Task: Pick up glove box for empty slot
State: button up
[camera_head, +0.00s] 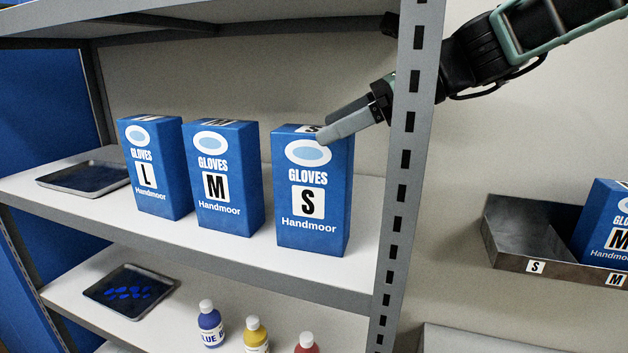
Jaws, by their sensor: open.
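Three blue glove boxes stand upright on the white shelf: the L box (155,168) at left, the M box (224,177) in the middle and the S box (312,192) at right. My gripper (324,129) reaches in from the upper right. Its open grey fingers are at the top of the S box and overlap its upper right front in the picture. I cannot tell whether they touch it. A grey holder (507,262) on the wall at right has an empty slot labelled S. Beside it, the slot labelled M holds another M box (606,222).
A slotted grey shelf post (403,165) stands just right of the S box. A dark tray (84,177) lies left of the L box. An upper shelf (190,12) is overhead. Below are a tray with blue items (128,292) and bottles, including a yellow one (256,336).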

jog(key=shift+x, duration=1.35)
jog(key=c, duration=1.7)
jog(key=shift+r, duration=0.2)
